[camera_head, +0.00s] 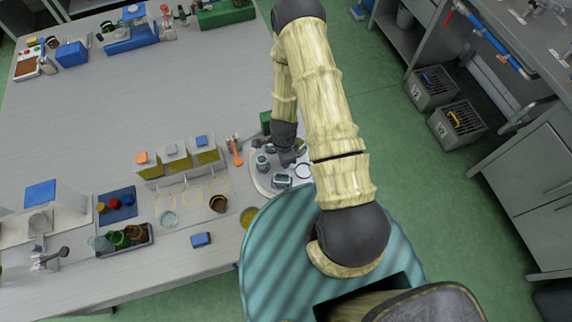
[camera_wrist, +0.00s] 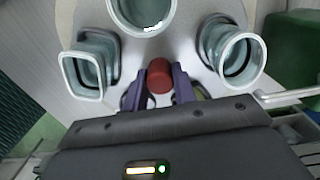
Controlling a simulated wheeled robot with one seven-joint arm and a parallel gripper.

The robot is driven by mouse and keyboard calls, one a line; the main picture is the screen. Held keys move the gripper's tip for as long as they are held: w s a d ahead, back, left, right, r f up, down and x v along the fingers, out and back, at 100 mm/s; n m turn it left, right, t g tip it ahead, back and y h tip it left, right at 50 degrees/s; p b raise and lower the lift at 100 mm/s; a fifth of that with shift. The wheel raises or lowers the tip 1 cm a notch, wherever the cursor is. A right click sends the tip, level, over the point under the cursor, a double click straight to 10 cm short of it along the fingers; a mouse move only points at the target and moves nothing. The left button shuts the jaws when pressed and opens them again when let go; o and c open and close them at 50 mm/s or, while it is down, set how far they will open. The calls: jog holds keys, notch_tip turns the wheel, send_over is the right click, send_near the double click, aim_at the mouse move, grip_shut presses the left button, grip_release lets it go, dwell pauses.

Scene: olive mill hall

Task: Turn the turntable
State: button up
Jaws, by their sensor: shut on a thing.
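The turntable (camera_head: 262,181) is a pale round disc near the table's right edge, partly hidden by my arm in the head view. In the wrist view its light grey surface (camera_wrist: 186,45) fills the upper middle and bears glass jars: a square one (camera_wrist: 82,75) at left, a round one (camera_wrist: 142,12) at top and another (camera_wrist: 235,55) at right. My gripper (camera_wrist: 160,80) reaches over the disc between the jars. Its purple fingers are shut on a red-brown knob (camera_wrist: 159,76). In the head view my gripper (camera_head: 286,157) is dark, and its fingertips are hard to make out.
Left of the turntable stand bins with coloured blocks (camera_head: 174,158), an orange tool (camera_head: 236,151) and a blue block (camera_head: 201,240). A dark tray (camera_head: 126,243) holds several jars. In the wrist view a metal bar (camera_wrist: 290,96) and a green box (camera_wrist: 293,48) lie close at right.

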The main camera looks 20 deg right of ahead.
jog(key=m, duration=0.5)
jog(key=shift+f+b, duration=0.1)
jog(key=shift+b, duration=0.3)
jog(key=m, duration=0.4)
jog(key=shift+m+b, duration=0.3)
jog(key=shift+b, duration=0.1)
jog(key=o, duration=0.6)
jog(key=shift+o, duration=0.2)
notch_tip(320, 180, up, 8)
jog(key=p, duration=0.6)
jog(key=shift+r, duration=0.2)
jog(key=shift+f, duration=0.1)
